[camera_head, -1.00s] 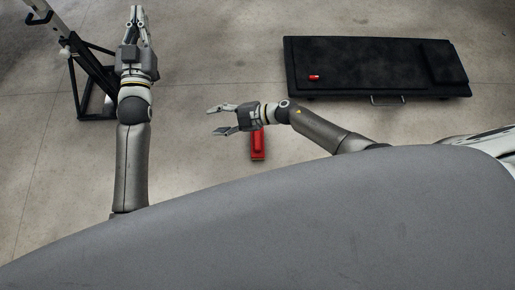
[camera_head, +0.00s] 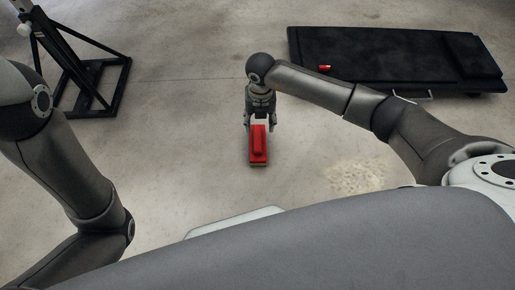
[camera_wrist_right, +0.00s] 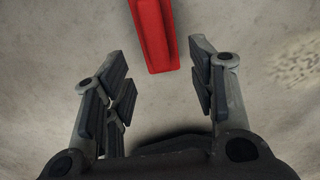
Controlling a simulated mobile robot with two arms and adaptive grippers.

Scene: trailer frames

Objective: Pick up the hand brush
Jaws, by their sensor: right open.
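The red hand brush (camera_head: 259,145) lies on the concrete floor in the middle of the head view. My right gripper (camera_head: 260,122) points down at the far end of the brush, with a finger to each side of that end. In the right wrist view the brush (camera_wrist_right: 154,35) enters from the top edge, and its near end lies just beyond and between the open fingertips of my right gripper (camera_wrist_right: 160,65). The fingers do not appear to touch it. Of my left arm only the links show at the left of the head view; its gripper is out of view.
A black padded creeper board (camera_head: 385,60) lies at the back right, with a small red item (camera_head: 324,68) on it. A black stand (camera_head: 85,75) is at the back left. A pale speckled patch (camera_head: 360,176) marks the floor right of the brush. Floor around the brush is clear.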

